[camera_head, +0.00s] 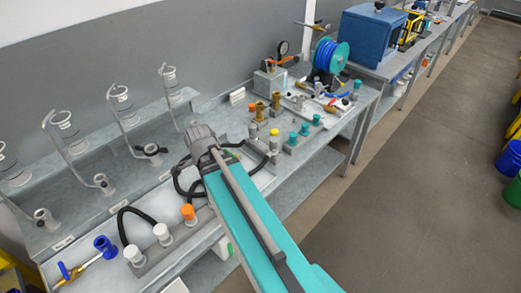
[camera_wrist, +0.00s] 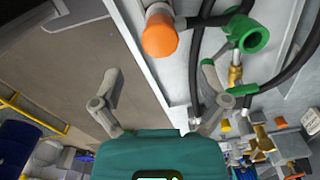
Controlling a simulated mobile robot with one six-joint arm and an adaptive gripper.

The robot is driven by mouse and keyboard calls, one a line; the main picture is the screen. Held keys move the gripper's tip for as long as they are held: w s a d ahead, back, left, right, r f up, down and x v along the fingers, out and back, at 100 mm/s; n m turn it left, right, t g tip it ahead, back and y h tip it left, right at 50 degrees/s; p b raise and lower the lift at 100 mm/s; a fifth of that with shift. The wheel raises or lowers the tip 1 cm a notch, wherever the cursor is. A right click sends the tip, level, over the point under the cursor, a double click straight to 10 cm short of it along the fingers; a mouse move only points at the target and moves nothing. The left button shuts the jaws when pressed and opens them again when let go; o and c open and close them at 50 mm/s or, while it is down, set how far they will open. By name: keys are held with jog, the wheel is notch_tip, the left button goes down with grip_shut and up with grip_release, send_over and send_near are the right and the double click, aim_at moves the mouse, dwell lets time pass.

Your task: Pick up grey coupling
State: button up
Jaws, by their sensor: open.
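Several small couplings stand on the grey bench in the camera_head view. A grey one (camera_head: 252,130) appears to stand left of the teal ones, but it is too small to make out clearly. My gripper (camera_wrist: 157,98) is open, with its two grey fingers spread wide and nothing between them in the wrist view. In the camera_head view my arm reaches over the bench, hiding part of it. An orange-capped fitting (camera_wrist: 160,36) and a green ring fitting (camera_wrist: 247,36) lie beyond the fingers. No grey coupling is clearly recognisable in the wrist view.
Teal couplings (camera_head: 304,129) and brass fittings (camera_head: 260,110) crowd the bench's right part. A blue hose reel (camera_head: 326,55) stands behind. White-capped fittings (camera_head: 162,233) and a black hose (camera_head: 135,212) are at the left. Open floor (camera_head: 400,190) lies right of the bench.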

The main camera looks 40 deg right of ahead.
dwell(0.4)
jog(key=a+n, duration=0.3)
jog(key=n, duration=0.3)
jog(key=a+n, duration=0.3)
jog(key=n, duration=0.4)
jog(key=a+f+n+b, duration=0.1)
jog(key=a+n, duration=0.2)
jog(key=n, duration=0.3)
jog(key=shift+s+a+n, duration=0.2)
jog(key=shift+s+n, duration=0.05)
jog(key=shift+n, duration=0.15)
jog(key=shift+c, duration=0.2)
